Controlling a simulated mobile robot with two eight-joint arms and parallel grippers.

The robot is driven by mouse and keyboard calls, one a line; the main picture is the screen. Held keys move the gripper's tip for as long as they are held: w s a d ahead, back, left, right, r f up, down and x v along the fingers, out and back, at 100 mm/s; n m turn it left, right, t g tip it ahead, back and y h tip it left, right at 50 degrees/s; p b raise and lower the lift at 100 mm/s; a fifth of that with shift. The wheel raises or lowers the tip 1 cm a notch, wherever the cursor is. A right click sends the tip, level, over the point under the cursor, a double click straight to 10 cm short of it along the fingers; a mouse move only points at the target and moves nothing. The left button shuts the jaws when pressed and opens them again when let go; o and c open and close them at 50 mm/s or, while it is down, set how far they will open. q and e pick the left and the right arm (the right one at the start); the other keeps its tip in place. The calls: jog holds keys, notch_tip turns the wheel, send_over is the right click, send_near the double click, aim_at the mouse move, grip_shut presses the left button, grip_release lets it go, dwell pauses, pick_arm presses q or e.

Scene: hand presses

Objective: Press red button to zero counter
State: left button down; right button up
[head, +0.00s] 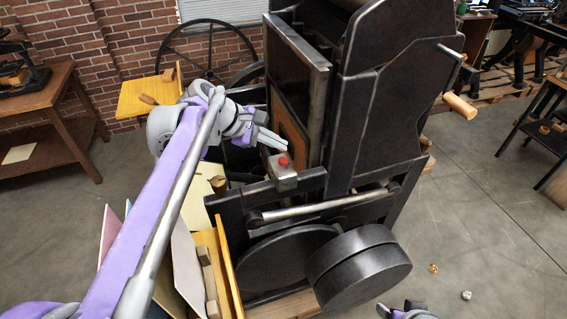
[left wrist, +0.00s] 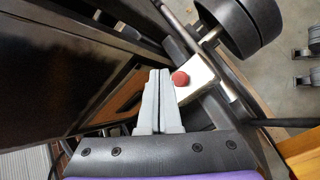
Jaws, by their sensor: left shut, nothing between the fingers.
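The red button (head: 283,161) sits on top of a small grey metal box (head: 286,182) on the side of the black press (head: 375,110). In the left wrist view the red button (left wrist: 180,78) is just right of my fingertips. My left gripper (head: 284,144) is shut and empty, with its fingertips close above and behind the button in the head view. I cannot tell whether they touch it. My left gripper also shows in the left wrist view (left wrist: 159,72). My right gripper (head: 405,310) is partly visible at the bottom edge. No counter can be made out.
The press has a large spoked wheel (head: 212,50), a black flywheel drum (head: 358,267) and a wooden-handled lever (head: 459,106). A wooden rack (head: 228,270) with boards stands below my left arm. A wooden table (head: 40,100) is at left. Floor at right is mostly clear.

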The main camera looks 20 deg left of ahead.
pick_arm(q)
jog(key=shift+f, duration=0.6)
jog(key=shift+s+f, duration=0.1)
jog(key=shift+f, duration=0.1)
pick_arm(e)
jog(key=shift+s+f, duration=0.35)
jog(key=shift+f, duration=0.15)
jog(key=shift+w, duration=0.1)
pick_arm(q)
jog(key=shift+f, duration=0.1)
pick_arm(e)
jog(key=shift+f, duration=0.1)
dwell(0.6)
pick_arm(q)
jog(key=shift+f+b, duration=0.3)
jog(key=shift+b, duration=0.05)
pick_arm(e)
jog(key=shift+f, duration=0.15)
